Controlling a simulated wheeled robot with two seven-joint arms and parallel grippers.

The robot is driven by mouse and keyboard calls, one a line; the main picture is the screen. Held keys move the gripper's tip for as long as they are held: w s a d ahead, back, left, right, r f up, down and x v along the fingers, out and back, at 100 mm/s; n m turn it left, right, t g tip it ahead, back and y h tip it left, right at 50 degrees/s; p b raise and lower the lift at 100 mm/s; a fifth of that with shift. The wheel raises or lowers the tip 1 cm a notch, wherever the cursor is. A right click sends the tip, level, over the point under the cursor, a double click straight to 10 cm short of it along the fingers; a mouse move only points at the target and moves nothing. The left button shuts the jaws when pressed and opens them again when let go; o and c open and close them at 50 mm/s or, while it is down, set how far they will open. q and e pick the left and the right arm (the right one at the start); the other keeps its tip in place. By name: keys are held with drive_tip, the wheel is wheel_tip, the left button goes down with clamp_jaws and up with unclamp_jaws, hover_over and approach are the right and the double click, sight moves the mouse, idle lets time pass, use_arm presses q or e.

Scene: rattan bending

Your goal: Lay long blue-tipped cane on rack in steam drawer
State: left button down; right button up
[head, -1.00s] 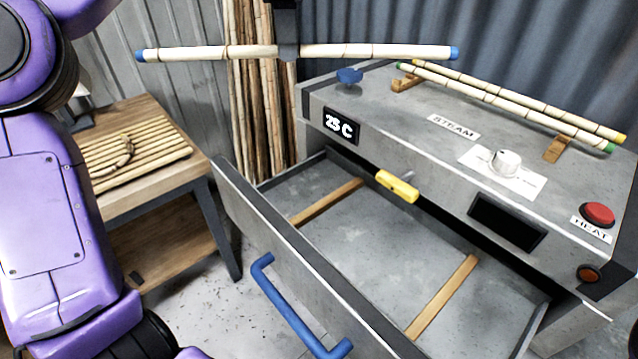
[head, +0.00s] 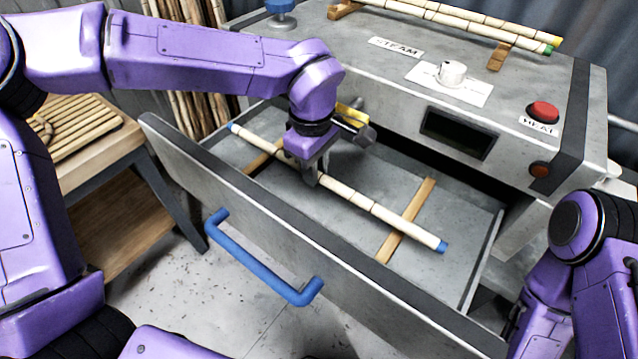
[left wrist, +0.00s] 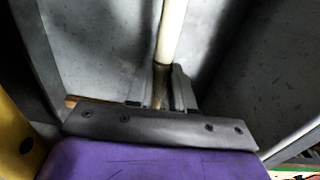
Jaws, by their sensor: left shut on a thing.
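The long cane (head: 370,204), pale with dark nodes and blue tips, is inside the open steam drawer (head: 350,273). It runs from upper left to lower right across both wooden rack bars (head: 408,222), and its right end passes over the right bar. Whether it touches the bars I cannot tell. My left gripper (head: 314,178) is shut on the cane near its middle, from above. The left wrist view shows the cane (left wrist: 172,35) between the fingers (left wrist: 160,92). My right arm shows at the lower right, but its gripper is out of view.
Green- and yellow-tipped canes (head: 455,20) lie on wooden supports on the steamer (head: 390,80). A yellow handle (head: 350,114) is close to my left wrist. The drawer's blue handle (head: 262,262) faces front. A wooden table (head: 110,150) stands at left.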

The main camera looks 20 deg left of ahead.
use_arm(q)
wheel_tip(320, 180, down, 5)
drive_tip(key=shift+w+r, duration=0.1)
drive_tip(key=c, duration=1)
unclamp_jaws()
drive_tip(key=r, duration=1.2)
drive_tip(key=shift+s, duration=0.25)
drive_tip(key=shift+a, duration=0.1)
